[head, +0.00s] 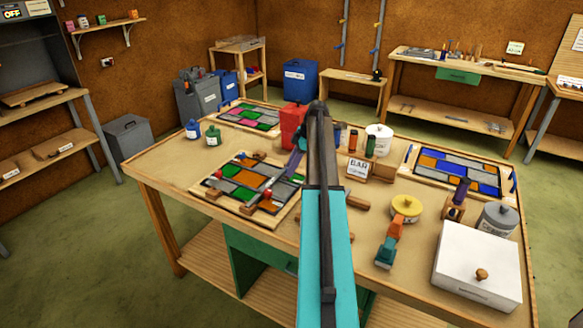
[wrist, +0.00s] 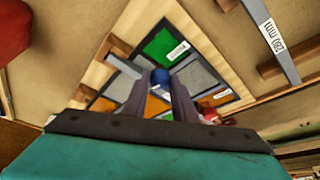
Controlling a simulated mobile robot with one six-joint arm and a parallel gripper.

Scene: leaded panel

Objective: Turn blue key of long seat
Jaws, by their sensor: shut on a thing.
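The leaded panel (head: 247,181) with green, orange and grey panes lies on a wooden board at the front left of the table. It fills the middle of the wrist view (wrist: 205,72). The blue key (wrist: 161,76) shows as a round blue knob between my fingertips. My gripper (wrist: 160,88) is shut on it from above, over the panel's edge. In the head view my gripper (head: 292,168) reaches down at the panel's right side, and the key cannot be made out there. The key's lower part and the seat under it are hidden by my fingers.
A red key (wrist: 208,115) sits close right of my fingers. A grey bar labelled 180 mm (wrist: 272,40) lies farther right. Bottles, a yellow tin (head: 406,207) and a white box (head: 478,262) occupy the table's right.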

